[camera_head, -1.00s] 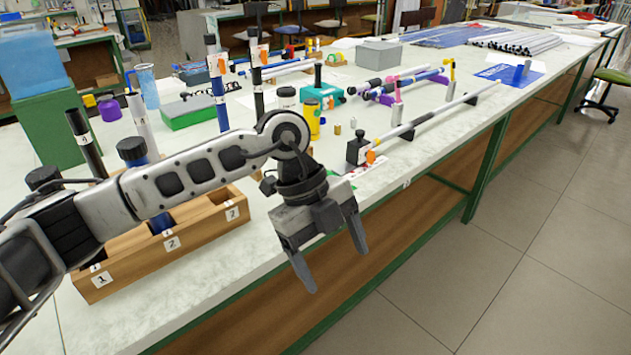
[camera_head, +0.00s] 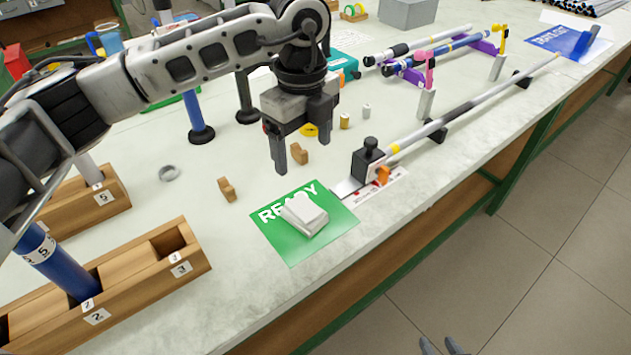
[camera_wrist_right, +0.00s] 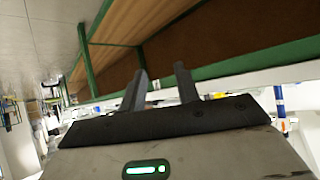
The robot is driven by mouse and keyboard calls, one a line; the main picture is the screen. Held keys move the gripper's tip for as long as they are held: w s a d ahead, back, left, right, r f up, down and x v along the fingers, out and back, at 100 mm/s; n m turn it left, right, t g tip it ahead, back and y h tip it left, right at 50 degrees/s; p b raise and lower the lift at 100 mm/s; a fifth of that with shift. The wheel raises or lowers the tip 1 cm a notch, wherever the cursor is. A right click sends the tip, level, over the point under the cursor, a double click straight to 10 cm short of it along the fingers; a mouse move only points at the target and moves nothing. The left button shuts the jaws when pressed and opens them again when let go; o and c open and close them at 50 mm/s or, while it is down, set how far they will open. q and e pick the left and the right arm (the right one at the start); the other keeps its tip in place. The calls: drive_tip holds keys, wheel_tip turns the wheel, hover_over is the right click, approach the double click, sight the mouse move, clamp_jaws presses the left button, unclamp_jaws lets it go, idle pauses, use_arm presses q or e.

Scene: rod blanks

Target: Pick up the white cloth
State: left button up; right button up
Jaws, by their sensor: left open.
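The white cloth (camera_head: 303,213) lies folded on a green mat marked READY (camera_head: 277,240), near the front edge of the table in the head view. My left gripper (camera_head: 301,155) points down with its fingers apart and nothing between them. It is in the air, above and behind the cloth in the picture, not touching it. My right gripper (camera_wrist_right: 160,73) shows only in the right wrist view. Its two fingers are apart with nothing between them. The cloth is not seen in that view.
A long rod (camera_head: 470,105) rests on black supports right of the mat, by a black clamp block (camera_head: 368,160). Wooden racks (camera_head: 140,282) stand at left, one holding a blue rod (camera_head: 62,268). Bare tabletop surrounds the mat's left side.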

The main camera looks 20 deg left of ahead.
use_arm(q)
drive_tip(key=p, duration=0.1)
hover_over(304, 207)
drive_tip(key=f, duration=0.9)
drive_tip(key=shift+s+d, duration=0.15)
drive_tip(key=shift+s, duration=0.05)
drive_tip(key=shift+w+a+f+p, duration=0.1)
drive_tip(key=shift+f+p, duration=0.25)
drive_tip(key=shift+f, duration=1.3)
drive_tip(key=shift+w+a+f+p, duration=0.1)
drive_tip(key=shift+f+p, duration=0.2)
drive_tip(key=shift+f, duration=1.35)
drive_tip(key=c, duration=1.1)
